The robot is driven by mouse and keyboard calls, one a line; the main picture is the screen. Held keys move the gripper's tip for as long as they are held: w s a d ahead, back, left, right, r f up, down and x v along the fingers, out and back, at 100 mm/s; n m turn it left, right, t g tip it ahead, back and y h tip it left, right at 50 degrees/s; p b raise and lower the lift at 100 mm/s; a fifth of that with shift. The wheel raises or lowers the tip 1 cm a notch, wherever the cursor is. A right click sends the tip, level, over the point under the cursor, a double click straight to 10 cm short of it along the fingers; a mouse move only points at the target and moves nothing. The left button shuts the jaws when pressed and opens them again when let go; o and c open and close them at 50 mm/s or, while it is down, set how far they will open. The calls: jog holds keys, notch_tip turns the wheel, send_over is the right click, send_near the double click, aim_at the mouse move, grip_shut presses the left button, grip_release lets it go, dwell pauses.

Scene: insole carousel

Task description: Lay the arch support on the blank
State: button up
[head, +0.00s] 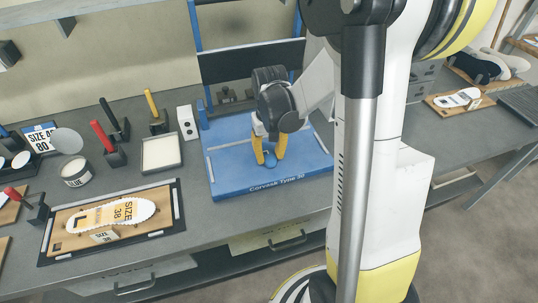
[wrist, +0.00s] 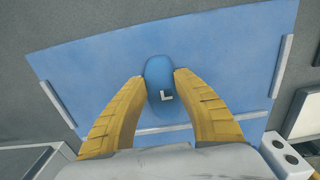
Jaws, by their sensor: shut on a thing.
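My gripper (head: 270,158) has its two yellow fingers shut on the arch support, a small blue rounded piece. In the wrist view the arch support (wrist: 159,82) shows a white "L" between the fingertips (wrist: 161,78). It is over the blue base plate marked "Corvask Type 30" (head: 225,178); whether it touches the plate I cannot tell. A white blank marked "SIZE 38" and "L" (head: 138,208) lies on a wooden board (head: 65,239) at the lower left of the head view, well apart from my gripper.
A white tray (head: 161,168) and a white block with two holes (head: 187,122) stand left of the plate. A glue jar (head: 76,179) and stands with red, black and yellow handles are farther left. A small size block (head: 104,237) stands at the blank's front edge. Another board with a white insole (head: 456,98) is at the right.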

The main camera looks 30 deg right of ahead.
notch_tip(320, 180, up, 4)
jog(key=shift+s+d+r+p, duration=0.1)
jog(key=shift+s+r+p, duration=0.1)
jog(key=shift+p, duration=0.8)
jog(key=s+d+r+p, duration=0.4)
jog(key=s+d+r, duration=0.2)
jog(key=s+d, duration=0.2)
jog(key=n+b, duration=0.2)
send_over(271, 156)
jog(key=s+a, duration=0.1)
jog(key=f, duration=0.3)
jog(key=shift+s+f, duration=0.2)
jog(key=shift+f, duration=0.2)
jog(key=shift+n, duration=0.6)
jog(key=w+a+f, duration=0.1)
jog(key=a, duration=0.3)
jog(key=w+a+f+b, duration=0.1)
jog(key=w+a+f, duration=0.1)
jog(key=a, duration=0.2)
jog(key=w+a+f, duration=0.1)
jog(key=a, duration=0.3)
jog(key=shift+w+a+f, duration=0.25)
jog(key=shift+w+a, duration=0.15)
